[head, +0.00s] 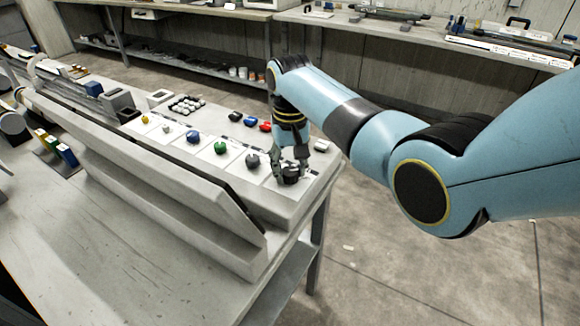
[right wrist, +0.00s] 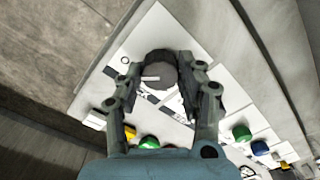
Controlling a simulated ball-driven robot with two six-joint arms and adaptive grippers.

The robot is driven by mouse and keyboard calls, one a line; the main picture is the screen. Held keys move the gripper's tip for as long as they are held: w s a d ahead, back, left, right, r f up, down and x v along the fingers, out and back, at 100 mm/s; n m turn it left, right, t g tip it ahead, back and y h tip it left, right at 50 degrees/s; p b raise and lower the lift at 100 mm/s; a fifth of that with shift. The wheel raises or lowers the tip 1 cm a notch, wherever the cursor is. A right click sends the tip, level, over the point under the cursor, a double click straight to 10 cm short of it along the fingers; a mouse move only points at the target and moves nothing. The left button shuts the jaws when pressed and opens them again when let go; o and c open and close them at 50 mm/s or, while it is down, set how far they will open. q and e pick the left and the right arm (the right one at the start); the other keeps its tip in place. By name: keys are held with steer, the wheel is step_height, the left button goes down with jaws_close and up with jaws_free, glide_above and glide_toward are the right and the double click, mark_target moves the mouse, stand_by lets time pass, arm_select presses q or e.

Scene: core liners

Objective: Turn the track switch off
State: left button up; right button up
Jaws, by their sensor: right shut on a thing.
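A dark round knob with a white pointer line (right wrist: 158,63), which I take to be the track switch, sits on a white plate at the near right end of the control panel. The pointer line lies roughly level, towards the left in the right wrist view. My right gripper (right wrist: 164,82) is shut on this knob, with one finger on each side. In the head view my right gripper (head: 290,171) points down onto the panel end and mostly hides the knob. A small round mark shows on the plate left of the knob. My left gripper is out of view.
A grey knob (head: 252,160), a green knob (head: 220,148) and a blue knob (head: 193,137) sit in a row beside the gripped one. Small blue and red pieces (head: 265,126) lie behind. A long raised ledge (head: 170,165) runs along the panel's front.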

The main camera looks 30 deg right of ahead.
steer(key=shift+c, duration=1.4)
steer(key=shift+r+n+p, duration=0.15)
steer(key=shift+n+p, duration=0.85)
steer(key=n+p, duration=0.1)
steer(key=n, duration=0.1)
steer(key=shift+n+p, duration=0.3)
steer(key=shift+p, duration=0.05)
steer(key=n+p, duration=0.1)
steer(key=n, duration=0.1)
steer(key=shift+n, duration=0.4)
steer(key=n+p, duration=0.2)
steer(key=n, duration=0.3)
steer(key=shift+w+n+p, duration=0.1)
steer(key=shift+n+p, duration=0.25)
steer(key=shift+n, duration=2.35)
